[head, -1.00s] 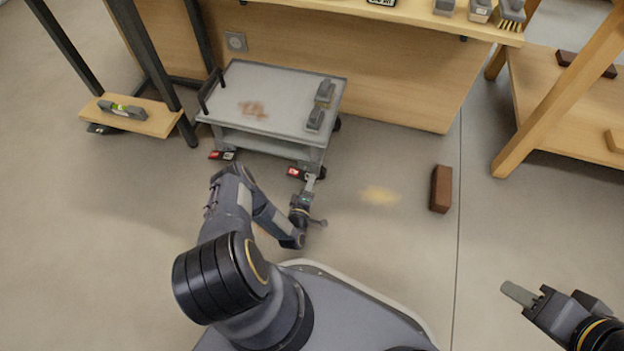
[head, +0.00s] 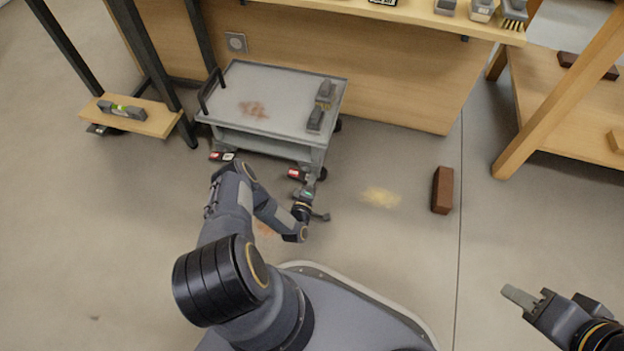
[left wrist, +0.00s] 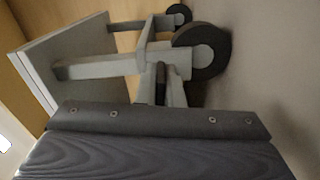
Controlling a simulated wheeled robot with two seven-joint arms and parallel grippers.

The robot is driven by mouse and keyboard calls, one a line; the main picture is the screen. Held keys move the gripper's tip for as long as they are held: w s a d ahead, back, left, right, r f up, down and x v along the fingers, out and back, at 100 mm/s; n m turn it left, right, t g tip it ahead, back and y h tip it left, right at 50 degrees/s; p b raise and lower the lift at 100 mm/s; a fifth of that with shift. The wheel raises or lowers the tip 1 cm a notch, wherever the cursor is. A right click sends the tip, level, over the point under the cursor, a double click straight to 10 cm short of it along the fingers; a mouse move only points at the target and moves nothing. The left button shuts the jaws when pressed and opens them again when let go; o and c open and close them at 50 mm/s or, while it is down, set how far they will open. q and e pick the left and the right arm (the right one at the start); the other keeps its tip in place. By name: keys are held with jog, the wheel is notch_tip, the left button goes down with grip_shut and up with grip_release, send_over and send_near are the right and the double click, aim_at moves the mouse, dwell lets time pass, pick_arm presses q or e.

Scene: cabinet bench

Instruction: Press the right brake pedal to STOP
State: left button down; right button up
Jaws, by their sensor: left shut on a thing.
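The grey cart (head: 285,97) stands against the bench. Its right brake pedal (head: 296,174), with a red and white label, is low at the front right corner; its left brake pedal (head: 221,156) is at the front left corner. My left gripper (head: 309,181) is at the right pedal, its fingers shut and overlapping it in the head view. The left wrist view shows its fingers (left wrist: 168,88) close together by the cart's frame and wheel (left wrist: 204,52); the pedal itself is hard to make out there. My right gripper (head: 518,297) is at the lower right, away from the cart.
Two grey brushes lie on the cart top. A red-brown block (head: 442,190) lies on the floor to the right, beside a yellowish patch (head: 380,197). A wooden shelf (head: 150,118) with a level is at left, a wooden table (head: 545,95) at right.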

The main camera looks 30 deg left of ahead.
pick_arm(q)
jog(key=n, duration=0.2)
jog(key=r+n, duration=0.1)
jog(key=n, duration=0.1)
jog(key=shift+r+n, duration=0.2)
jog(key=shift+n, duration=0.1)
jog(key=c, duration=1.6)
grip_release()
jog(key=shift+o, duration=0.2)
jog(key=shift+s, duration=0.1)
jog(key=p+v, duration=0.2)
jog(key=v, duration=0.5)
jog(key=shift+s+p, duration=0.3)
jog(key=shift+s, duration=0.05)
jog(key=shift+d, duration=0.1)
